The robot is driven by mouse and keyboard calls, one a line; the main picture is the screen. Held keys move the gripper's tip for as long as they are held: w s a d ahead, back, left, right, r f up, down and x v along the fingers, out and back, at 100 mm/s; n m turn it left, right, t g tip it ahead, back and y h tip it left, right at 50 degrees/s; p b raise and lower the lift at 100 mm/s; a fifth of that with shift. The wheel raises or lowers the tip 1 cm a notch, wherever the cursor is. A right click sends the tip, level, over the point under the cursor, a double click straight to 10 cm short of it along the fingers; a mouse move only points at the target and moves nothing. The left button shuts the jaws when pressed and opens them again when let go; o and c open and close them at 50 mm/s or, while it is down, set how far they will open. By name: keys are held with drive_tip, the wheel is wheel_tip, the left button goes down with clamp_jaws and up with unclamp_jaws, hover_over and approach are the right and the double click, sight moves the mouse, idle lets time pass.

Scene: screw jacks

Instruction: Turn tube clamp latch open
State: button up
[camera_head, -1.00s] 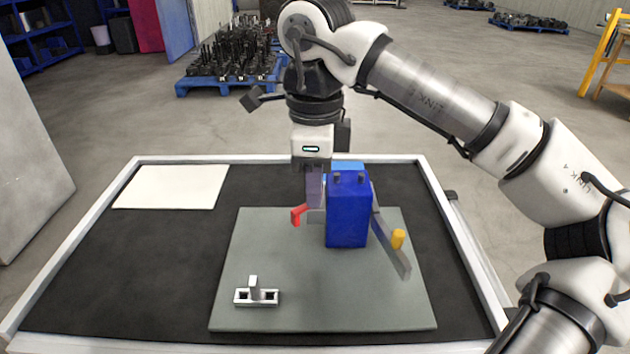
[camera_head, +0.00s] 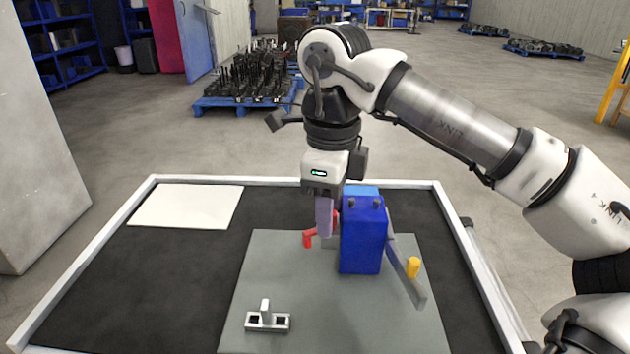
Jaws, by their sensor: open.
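A blue upright block (camera_head: 362,245) stands on the grey plate. A red lever (camera_head: 308,240) sticks out at its left side; a bit of red also shows between my finger and the block. On the block's right side a long grey bar (camera_head: 408,275) slants down with a yellow knob (camera_head: 413,267) on it. Which of these is the tube clamp latch, I cannot tell. My gripper (camera_head: 324,232) points down just left of the block, at the red lever, partly covering it. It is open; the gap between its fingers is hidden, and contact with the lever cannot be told.
A small light-grey bracket (camera_head: 268,321) with an upright post sits at the plate's front left. A white sheet (camera_head: 187,205) lies at the back left of the black table (camera_head: 120,285). A raised pale rim (camera_head: 290,181) surrounds the table.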

drive_tip(key=n, duration=0.2)
drive_tip(key=shift+n, duration=0.4)
wheel_tip(320, 180, up, 14)
drive_tip(key=p, duration=0.3)
drive_tip(key=d+f+y+p, duration=0.1)
drive_tip(key=d+y+p, duration=0.4)
drive_tip(key=p, duration=0.4)
drive_tip(key=x, duration=0.4)
drive_tip(key=d+p+x, duration=0.1)
drive_tip(key=x, duration=0.4)
drive_tip(key=p+x, duration=0.1)
drive_tip(key=x, duration=0.4)
drive_tip(key=shift+d+f, duration=0.15)
drive_tip(key=shift+f, duration=0.15)
drive_tip(key=shift+d+r+n+p, duration=0.1)
drive_tip(key=shift+r+n+p, duration=0.25)
drive_tip(key=shift+p, duration=0.75)
drive_tip(key=shift+r+n+p, duration=0.1)
drive_tip(key=shift+n+p, duration=0.15)
drive_tip(key=shift+p, duration=0.9)
drive_tip(key=shift+g+p, duration=0.3)
drive_tip(key=shift+p, duration=0.8)
